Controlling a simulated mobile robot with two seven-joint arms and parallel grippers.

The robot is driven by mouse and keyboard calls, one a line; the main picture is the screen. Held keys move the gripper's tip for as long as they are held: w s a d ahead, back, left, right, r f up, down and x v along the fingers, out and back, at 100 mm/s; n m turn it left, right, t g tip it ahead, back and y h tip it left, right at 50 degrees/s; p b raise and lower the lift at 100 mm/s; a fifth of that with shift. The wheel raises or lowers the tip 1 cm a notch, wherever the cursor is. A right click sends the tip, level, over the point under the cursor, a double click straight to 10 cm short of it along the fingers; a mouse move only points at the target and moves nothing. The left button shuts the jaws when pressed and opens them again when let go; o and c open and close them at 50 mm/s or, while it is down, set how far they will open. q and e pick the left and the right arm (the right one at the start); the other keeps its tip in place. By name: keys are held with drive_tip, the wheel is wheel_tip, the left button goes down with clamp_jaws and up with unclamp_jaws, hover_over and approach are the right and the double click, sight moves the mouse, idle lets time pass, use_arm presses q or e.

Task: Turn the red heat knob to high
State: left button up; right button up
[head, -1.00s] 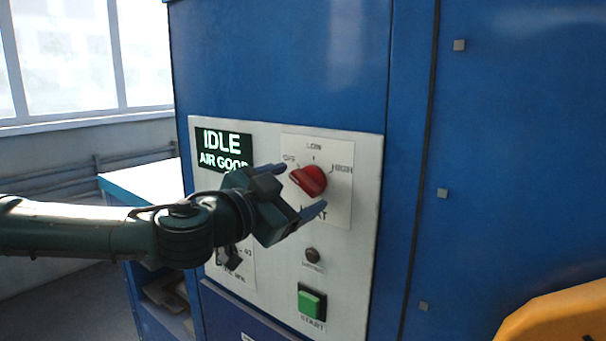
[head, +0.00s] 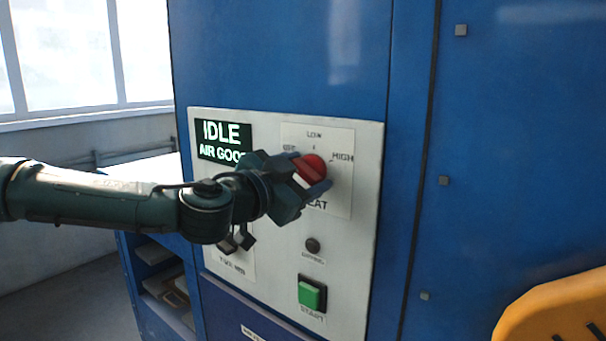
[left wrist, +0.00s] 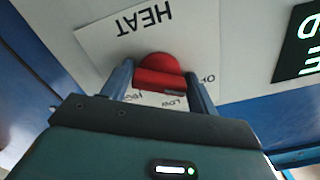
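The red heat knob (head: 313,168) is on the white control panel, under the LOW label and between OFF and HIGH. In the left wrist view the knob (left wrist: 158,72) shows upside down, its grip bar lying across with a dark mark toward the OFF side. My left gripper (head: 308,176) is at the knob, with one finger on either side of it. In the left wrist view the fingers (left wrist: 160,82) are spread around the knob; a firm squeeze does not show. My right gripper is not in view.
The panel also has a green-lit IDLE / AIR GOOD display (head: 224,140), a small dark round button or lamp (head: 312,245), a green START button (head: 310,295) and a black dial (head: 236,240) partly behind my left gripper. An orange-yellow object (head: 560,310) is at lower right.

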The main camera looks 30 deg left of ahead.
use_arm(q)
drive_tip(key=c, duration=0.6)
